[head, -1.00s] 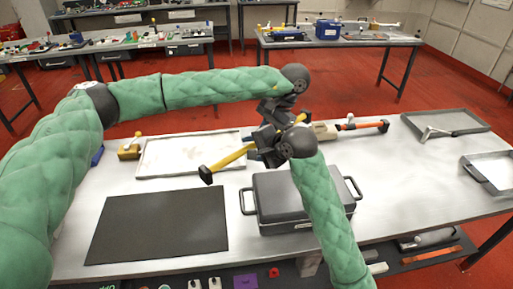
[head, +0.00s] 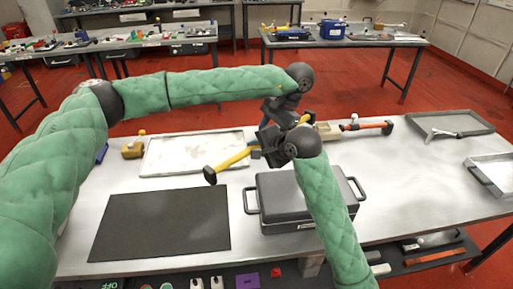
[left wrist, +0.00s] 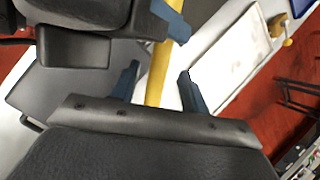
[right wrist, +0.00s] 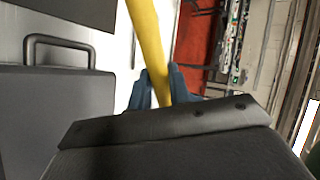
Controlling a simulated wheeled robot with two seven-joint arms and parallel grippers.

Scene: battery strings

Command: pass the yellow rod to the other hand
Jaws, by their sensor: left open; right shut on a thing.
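The yellow rod (head: 232,159) is held tilted above the table, with a dark block at its lower left end. A bit of yellow also shows beyond the grippers at upper right. My right gripper (head: 262,150) is shut on the rod; in the right wrist view the rod (right wrist: 147,45) runs between its fingers (right wrist: 158,90). My left gripper (head: 272,128) is close beside and above the right one. In the left wrist view its fingers (left wrist: 158,88) stand apart with the rod (left wrist: 156,82) between them and gaps on both sides. The grippers hide the rod's middle in the head view.
A dark lidded case (head: 285,200) with side handles lies below the grippers. A black mat (head: 160,222) lies to its left, a white-bottomed tray (head: 190,150) behind. An orange-handled tool (head: 365,126) and grey trays (head: 455,121) are right. Table space right of the case is clear.

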